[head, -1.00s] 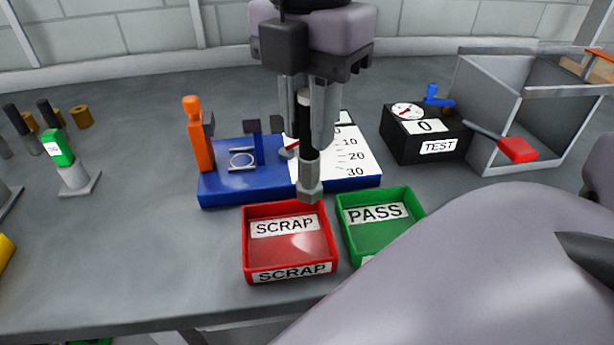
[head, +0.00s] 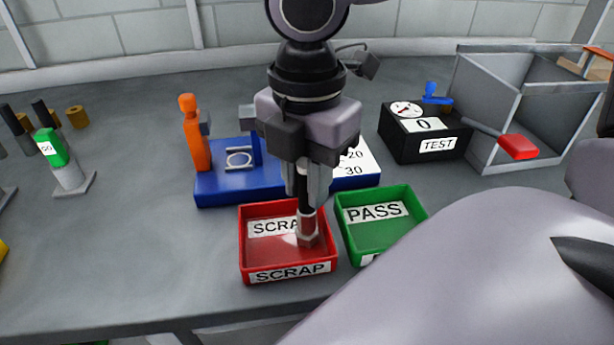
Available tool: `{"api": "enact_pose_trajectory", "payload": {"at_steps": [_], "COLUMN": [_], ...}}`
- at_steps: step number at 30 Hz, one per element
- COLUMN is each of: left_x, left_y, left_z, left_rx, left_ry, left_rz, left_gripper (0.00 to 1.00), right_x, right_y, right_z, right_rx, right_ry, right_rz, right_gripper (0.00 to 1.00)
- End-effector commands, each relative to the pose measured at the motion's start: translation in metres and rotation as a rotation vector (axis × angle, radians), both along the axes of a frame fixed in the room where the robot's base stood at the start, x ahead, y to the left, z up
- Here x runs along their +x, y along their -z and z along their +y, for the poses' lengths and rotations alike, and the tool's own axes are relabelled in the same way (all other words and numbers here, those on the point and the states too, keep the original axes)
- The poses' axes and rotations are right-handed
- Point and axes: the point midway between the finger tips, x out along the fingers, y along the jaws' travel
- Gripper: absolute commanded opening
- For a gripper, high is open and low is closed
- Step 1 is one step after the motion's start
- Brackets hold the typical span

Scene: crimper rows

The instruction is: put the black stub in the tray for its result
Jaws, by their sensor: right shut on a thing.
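The black stub (head: 305,212) is a dark upright rod with a grey hex fitting at its lower end. My right gripper (head: 306,190) is shut on it from above. The stub's lower end shows inside the outline of the red SCRAP tray (head: 262,272), toward its right side; I cannot tell whether it touches the floor. The green PASS tray (head: 378,240) stands just to the right and looks empty. My left gripper is not in view.
Behind the trays is a blue fixture (head: 228,189) with an orange lever (head: 195,135) and a scale. A black TEST box (head: 425,135) and a grey open-sided guard (head: 530,95) stand at back right. Several rods and a green-topped holder (head: 56,150) are at left.

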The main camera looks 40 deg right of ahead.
Motion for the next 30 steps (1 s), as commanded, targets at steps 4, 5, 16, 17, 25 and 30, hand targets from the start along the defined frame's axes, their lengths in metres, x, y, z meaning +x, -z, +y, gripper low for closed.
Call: {"api": "enact_pose_trajectory", "payload": {"at_steps": [4, 5, 16, 17, 25, 30], "left_x": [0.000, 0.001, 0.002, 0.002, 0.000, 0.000], "left_y": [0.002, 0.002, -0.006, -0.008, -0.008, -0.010], "left_z": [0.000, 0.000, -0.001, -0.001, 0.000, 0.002], "left_rx": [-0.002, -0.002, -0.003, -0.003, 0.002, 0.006], "left_ry": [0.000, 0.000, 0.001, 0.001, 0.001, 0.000], "left_rz": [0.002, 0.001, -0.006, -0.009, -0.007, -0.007], "left_gripper": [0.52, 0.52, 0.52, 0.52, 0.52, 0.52], "right_x": [0.000, 0.000, 0.000, 0.000, 0.002, 0.001], "right_y": [0.002, 0.002, -0.002, -0.004, -0.058, -0.093], "right_z": [0.000, 0.000, 0.000, 0.000, 0.000, 0.000], "right_rx": [-0.001, -0.001, 0.000, 0.000, -0.001, 0.000], "right_ry": [0.000, 0.000, 0.000, 0.000, 0.002, 0.001], "right_rz": [0.000, 0.000, 0.001, 0.001, -0.008, -0.005], "right_gripper": [0.49, 0.49, 0.49, 0.49, 0.49, 0.49]}}
